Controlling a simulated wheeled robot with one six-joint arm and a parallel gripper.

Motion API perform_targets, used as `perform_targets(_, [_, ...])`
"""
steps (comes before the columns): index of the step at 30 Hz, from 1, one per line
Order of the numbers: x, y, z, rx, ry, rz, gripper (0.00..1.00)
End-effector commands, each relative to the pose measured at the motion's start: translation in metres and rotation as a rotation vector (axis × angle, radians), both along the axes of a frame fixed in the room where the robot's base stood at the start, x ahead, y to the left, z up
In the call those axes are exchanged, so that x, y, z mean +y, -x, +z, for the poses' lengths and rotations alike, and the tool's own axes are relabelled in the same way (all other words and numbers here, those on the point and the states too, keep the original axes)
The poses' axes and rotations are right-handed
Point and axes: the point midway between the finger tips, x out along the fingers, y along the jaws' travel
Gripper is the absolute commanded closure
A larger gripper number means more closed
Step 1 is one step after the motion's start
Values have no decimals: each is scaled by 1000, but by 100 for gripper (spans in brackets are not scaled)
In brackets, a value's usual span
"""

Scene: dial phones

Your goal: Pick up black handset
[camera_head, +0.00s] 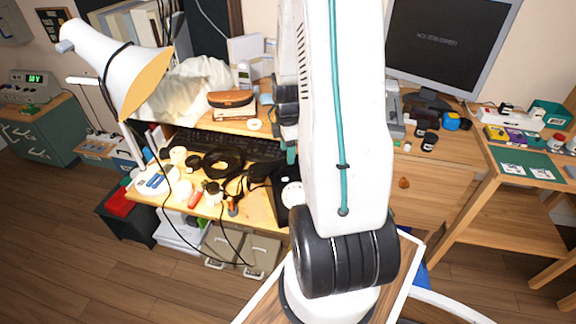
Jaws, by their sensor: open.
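A black dial phone (281,211) with a white dial stands near the front edge of the cluttered desk (262,214), partly hidden behind my arm. A dark rounded piece (260,172) lies just left of it and may be the black handset, but I cannot tell for sure. My gripper (291,154) shows only as a small teal and dark part beside my arm, just above the phone in the picture. It is open, and I see nothing held in it. My arm hides most of it and whatever is right behind it.
A white lamp (118,62) leans over the desk's left side. A black ring-shaped coil (222,164), a keyboard (225,142), cables and small items crowd the desk. A monitor (450,42) stands at the right. A side table (530,167) holds boxes. Wooden floor lies open in front.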

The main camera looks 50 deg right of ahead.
Motion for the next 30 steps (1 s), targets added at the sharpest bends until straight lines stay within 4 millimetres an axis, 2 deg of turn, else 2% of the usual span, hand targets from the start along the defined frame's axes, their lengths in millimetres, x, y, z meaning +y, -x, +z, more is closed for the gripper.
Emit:
perform_targets(9, [-4, 2, -45, 3, -3, 0, 45])
perform_targets(13, [-4, 1, -53, 1, -1, -1, 45])
perform_targets(19, [-4, 1, -53, 0, 0, -1, 45])
perform_targets(20, [-4, 1, -53, 0, 0, -1, 48])
perform_targets(25, [-4, 1, -53, 0, 0, -1, 96])
perform_targets(26, [-4, 1, -53, 0, 0, -1, 100])
perform_targets(30, [-4, 1, -53, 0, 0, -1, 100])
